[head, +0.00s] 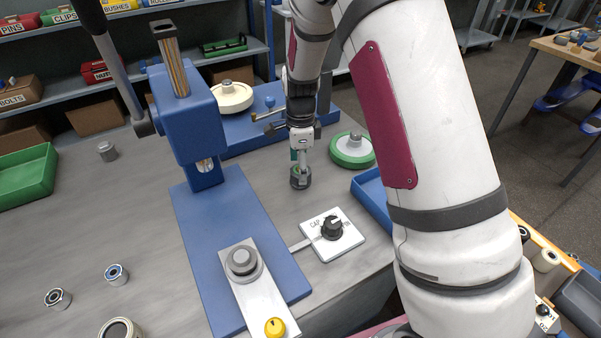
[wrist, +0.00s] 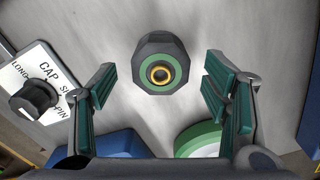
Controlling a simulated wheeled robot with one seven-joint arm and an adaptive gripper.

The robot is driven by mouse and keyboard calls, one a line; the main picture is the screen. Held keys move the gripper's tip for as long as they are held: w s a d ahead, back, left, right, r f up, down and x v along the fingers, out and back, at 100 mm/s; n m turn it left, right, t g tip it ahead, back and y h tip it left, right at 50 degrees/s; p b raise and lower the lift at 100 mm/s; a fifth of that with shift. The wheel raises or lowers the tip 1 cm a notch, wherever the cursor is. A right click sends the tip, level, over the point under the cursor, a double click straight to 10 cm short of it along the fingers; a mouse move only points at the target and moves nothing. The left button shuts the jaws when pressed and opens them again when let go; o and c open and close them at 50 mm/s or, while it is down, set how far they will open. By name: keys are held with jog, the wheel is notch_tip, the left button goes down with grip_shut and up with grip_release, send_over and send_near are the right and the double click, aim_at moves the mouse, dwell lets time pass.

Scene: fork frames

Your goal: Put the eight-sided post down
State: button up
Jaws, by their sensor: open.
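The eight-sided post (wrist: 158,64) is dark grey with a green ring and a brass-coloured bore on its top. It stands upright on the grey bench, between and a little beyond my fingertips in the wrist view. My gripper (wrist: 160,85) is open, with a clear gap between each green-padded finger and the post. In the head view my gripper (head: 301,160) points down over the post (head: 300,180), whose upper part is partly hidden by the fingers.
A blue press (head: 230,240) stands left of the post. A dial plate (head: 345,243) lies in front of it. A green-and-white wheel (head: 352,150) is close on the right, near a blue tray (head: 370,195). Bare bench surrounds the post's foot.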

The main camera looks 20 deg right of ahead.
notch_tip(320, 180, up, 9)
jog(key=s+r+n+t, duration=0.2)
jog(key=s+r+n, duration=0.7)
jog(key=s+r, duration=0.4)
jog(key=s+r+n+t, duration=0.2)
jog(key=s+n, duration=0.9)
jog(key=s, duration=0.6)
jog(key=shift+s+d+r, duration=0.2)
jog(key=shift+s+r, duration=0.05)
jog(key=shift+s, duration=0.15)
